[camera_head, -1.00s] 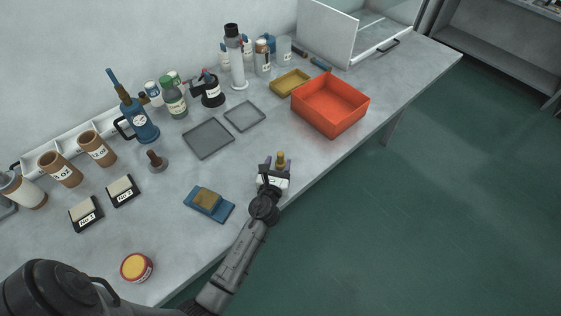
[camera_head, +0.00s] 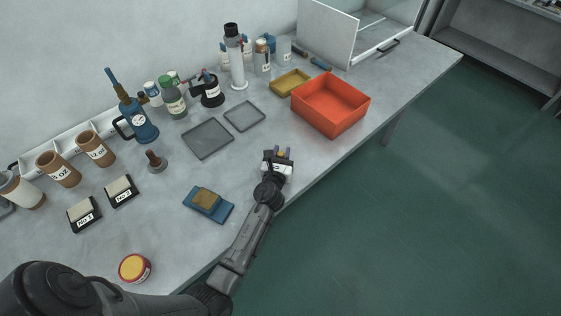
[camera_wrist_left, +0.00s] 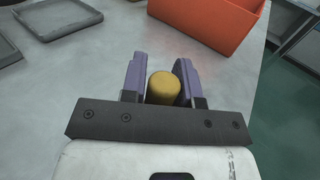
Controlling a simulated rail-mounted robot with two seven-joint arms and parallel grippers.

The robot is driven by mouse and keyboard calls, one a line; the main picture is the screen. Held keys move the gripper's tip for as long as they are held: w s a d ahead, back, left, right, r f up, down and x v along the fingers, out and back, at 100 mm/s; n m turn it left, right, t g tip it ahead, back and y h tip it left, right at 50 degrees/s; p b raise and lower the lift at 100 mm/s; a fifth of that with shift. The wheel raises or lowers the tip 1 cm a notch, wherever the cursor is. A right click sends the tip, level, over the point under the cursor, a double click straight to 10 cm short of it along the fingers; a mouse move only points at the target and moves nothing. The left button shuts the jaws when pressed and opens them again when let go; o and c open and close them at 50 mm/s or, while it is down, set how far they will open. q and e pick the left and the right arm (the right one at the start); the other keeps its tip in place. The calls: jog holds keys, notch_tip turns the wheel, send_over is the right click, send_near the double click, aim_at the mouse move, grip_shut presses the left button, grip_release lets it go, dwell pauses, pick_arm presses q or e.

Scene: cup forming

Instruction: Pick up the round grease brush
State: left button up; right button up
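In the wrist view the two purple-grey fingers (camera_wrist_left: 161,82) flank the cylinder. My right gripper is not in view.
An orange bin (camera_head: 331,105) stands just beyond the left gripper. Grey shallow trays (camera_head: 208,138), a dark round-based tool (camera_head: 156,162) and several bottles are farther back. The table between them is clear.

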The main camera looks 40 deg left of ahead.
pick_arm(q)
grip_shut()
jog(key=shift+r, duration=0.15)
